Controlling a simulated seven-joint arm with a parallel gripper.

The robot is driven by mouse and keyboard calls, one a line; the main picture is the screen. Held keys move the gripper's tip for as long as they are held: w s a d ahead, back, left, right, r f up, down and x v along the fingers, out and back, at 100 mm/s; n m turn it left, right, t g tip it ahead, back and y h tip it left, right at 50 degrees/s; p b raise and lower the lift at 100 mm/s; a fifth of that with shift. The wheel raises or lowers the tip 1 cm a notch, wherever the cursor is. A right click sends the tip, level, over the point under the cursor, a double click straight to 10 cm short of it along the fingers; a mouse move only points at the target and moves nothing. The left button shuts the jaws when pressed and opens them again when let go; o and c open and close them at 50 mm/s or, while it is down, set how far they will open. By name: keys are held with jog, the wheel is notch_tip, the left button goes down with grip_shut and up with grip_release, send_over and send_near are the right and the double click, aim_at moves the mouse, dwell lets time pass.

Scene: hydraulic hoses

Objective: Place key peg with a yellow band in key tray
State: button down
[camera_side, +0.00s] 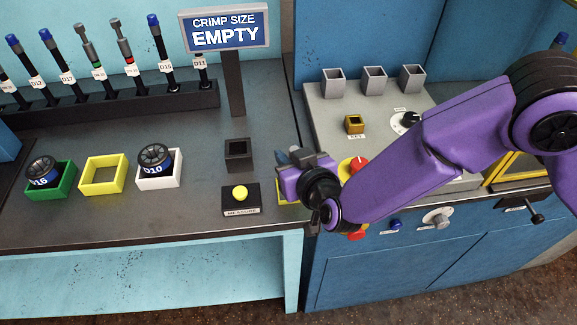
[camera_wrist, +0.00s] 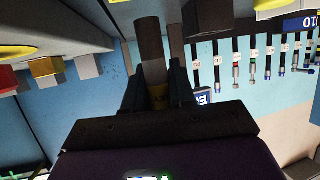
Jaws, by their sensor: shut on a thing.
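My gripper (camera_side: 284,157) is above the bench near the join between the grey bench and the blue cabinet. The peg sticks out beyond the fingertips. In the side view the peg is hard to make out. A yellow-edged piece (camera_side: 285,203), possibly the key tray, shows below my gripper, mostly hidden by it. I cannot tell the height gap.
A dark square holder (camera_side: 238,154) and a yellow-button box (camera_side: 240,199) stand left of my gripper. A yellow KEY socket (camera_side: 354,123) is right. Green (camera_side: 62,193), yellow (camera_side: 88,188) and white (camera_side: 145,183) trays sit farther left. A hose rack (camera_side: 110,110) stands behind.

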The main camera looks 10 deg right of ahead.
jog(key=shift+w+a+f, duration=0.15)
jog(key=shift+w+f, duration=0.05)
jog(key=shift+f, duration=1.6)
jog(key=shift+f, duration=0.2)
jog(key=c, duration=0.9)
grip_release()
jog(key=shift+c, duration=0.2)
jog(key=shift+r, duration=0.1)
